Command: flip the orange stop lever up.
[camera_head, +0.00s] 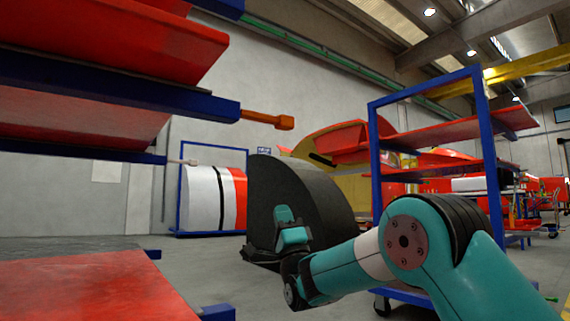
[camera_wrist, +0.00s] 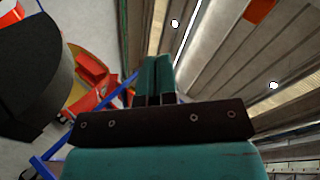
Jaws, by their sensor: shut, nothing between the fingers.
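The orange stop lever (camera_head: 267,119) sticks out to the right, nearly level, from the end of a blue beam (camera_head: 190,103) on the rack at left. Its tip is a thicker block. My gripper (camera_head: 284,214) is below the lever and slightly right of its tip in the head view, clearly apart from it in the picture. The fingers (camera_wrist: 154,75) are shut and empty in the wrist view. An orange patch (camera_wrist: 258,10) shows at that view's top edge; I cannot tell whether it is the lever.
A pale lever (camera_head: 182,162) sits on a lower blue beam. Red panels (camera_head: 95,290) fill the left rack. A black curved shell (camera_head: 300,200) stands behind my gripper. A blue rack (camera_head: 376,170) stands to the right. The space between lever and gripper looks clear.

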